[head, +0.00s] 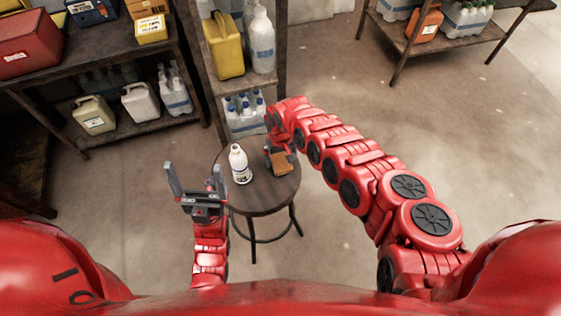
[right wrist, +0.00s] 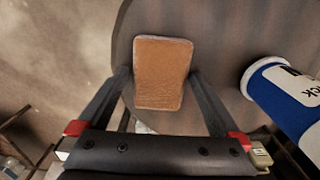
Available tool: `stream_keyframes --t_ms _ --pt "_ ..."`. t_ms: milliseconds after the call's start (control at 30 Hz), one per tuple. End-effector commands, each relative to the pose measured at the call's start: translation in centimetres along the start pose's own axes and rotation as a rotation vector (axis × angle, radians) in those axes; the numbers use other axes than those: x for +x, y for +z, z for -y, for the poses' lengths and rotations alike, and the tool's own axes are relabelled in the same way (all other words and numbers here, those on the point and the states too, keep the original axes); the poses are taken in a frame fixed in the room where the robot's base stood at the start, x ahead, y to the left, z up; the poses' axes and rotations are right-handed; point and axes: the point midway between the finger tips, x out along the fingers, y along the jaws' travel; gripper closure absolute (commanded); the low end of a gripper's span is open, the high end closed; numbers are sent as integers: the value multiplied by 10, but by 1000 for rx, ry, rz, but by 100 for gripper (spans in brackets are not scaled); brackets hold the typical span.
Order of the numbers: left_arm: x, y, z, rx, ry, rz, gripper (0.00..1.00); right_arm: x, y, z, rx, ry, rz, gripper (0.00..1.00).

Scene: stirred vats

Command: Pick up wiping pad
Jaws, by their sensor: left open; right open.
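The wiping pad (head: 281,163) is a small orange-brown block on the round dark stool (head: 262,203). In the right wrist view the pad (right wrist: 163,72) is a rounded rectangle with a pale edge. My right gripper (right wrist: 164,75) is open, with one finger on each side of the pad's lower part and gaps between. I cannot tell how far above the stool top the fingertips are. In the head view my right gripper (head: 280,150) is at the pad, partly hidden by its arm. My left gripper (head: 194,172) is open and empty, left of the stool.
A white bottle (head: 240,165) stands on the stool left of the pad; a blue and white container (right wrist: 290,95) shows at the right in the wrist view. Shelves with jugs (head: 140,102) and a yellow canister (head: 223,45) stand behind.

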Motion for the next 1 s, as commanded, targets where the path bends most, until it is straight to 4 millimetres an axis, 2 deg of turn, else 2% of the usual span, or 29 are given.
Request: stream_keyframes --t_ms 100,500,767,1000 --pt "0 0 0 0 0 0 5 0 0 0 0 0 -1 0" --pt "0 0 0 0 0 0 5 -1 0 0 1 0 -1 72" --pt "0 0 0 0 0 0 5 -1 -1 0 1 0 -1 74" --pt "2 0 0 0 0 0 5 -13 -1 -1 1 -1 -3 74"
